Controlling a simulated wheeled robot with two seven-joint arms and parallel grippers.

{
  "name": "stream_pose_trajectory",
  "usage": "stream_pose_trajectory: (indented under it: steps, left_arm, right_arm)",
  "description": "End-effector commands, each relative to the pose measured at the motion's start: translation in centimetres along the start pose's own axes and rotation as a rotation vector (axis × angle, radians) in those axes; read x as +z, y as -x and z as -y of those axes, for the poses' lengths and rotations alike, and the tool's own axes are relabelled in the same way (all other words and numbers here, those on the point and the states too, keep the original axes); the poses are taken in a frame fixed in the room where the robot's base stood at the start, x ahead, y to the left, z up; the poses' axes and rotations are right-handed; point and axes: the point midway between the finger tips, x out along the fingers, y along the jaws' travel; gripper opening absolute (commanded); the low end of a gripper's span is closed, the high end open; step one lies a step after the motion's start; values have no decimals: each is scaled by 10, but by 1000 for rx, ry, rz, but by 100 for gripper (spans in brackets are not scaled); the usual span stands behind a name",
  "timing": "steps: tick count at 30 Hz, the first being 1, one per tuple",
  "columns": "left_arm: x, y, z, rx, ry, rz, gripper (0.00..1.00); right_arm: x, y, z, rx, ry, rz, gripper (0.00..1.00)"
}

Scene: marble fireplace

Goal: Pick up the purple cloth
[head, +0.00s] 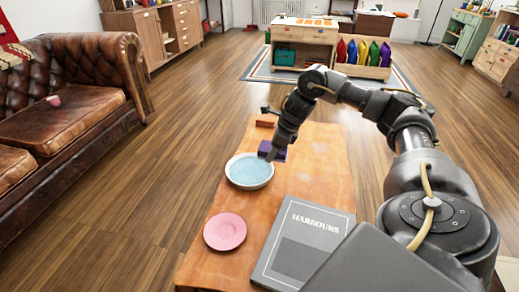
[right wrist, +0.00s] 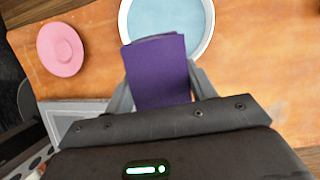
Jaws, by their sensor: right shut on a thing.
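The purple cloth (head: 273,149) is a small, folded-looking piece near the blue-white bowl (head: 249,171) on the low wooden table (head: 318,163). It also shows in the right wrist view (right wrist: 159,72), where it stands out between the two fingers. My right gripper (head: 270,153) is shut on the cloth, and its fingers (right wrist: 160,88) lie along both sides of it. In the wrist view the cloth covers part of the bowl's near rim. Whether the cloth still touches the table cannot be told. My left gripper is not in view.
A pink plate (head: 225,231) and a grey book titled Harbours (head: 300,238) lie on the table's near part. A reddish-brown block (head: 266,121) is at its far end. A brown leather sofa (head: 70,85) stands at the left. Wooden floor between them is clear.

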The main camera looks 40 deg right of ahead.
Motion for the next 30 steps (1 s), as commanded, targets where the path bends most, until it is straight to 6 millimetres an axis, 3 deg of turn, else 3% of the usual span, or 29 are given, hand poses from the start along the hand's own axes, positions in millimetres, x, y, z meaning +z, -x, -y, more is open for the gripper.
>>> stream_pose_trajectory:
  steps: [9, 26, 27, 30]
  left_arm:
    - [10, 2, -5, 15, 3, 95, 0]
    - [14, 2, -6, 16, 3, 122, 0]
    - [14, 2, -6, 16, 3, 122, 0]
    - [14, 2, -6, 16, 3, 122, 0]
  right_arm:
    - [-29, 32, -8, 0, -1, 1, 34]
    - [-37, 40, -10, 0, 0, 1, 34]
    - [-37, 40, -10, 0, 0, 1, 50]
    - [-37, 40, -10, 0, 0, 1, 38]
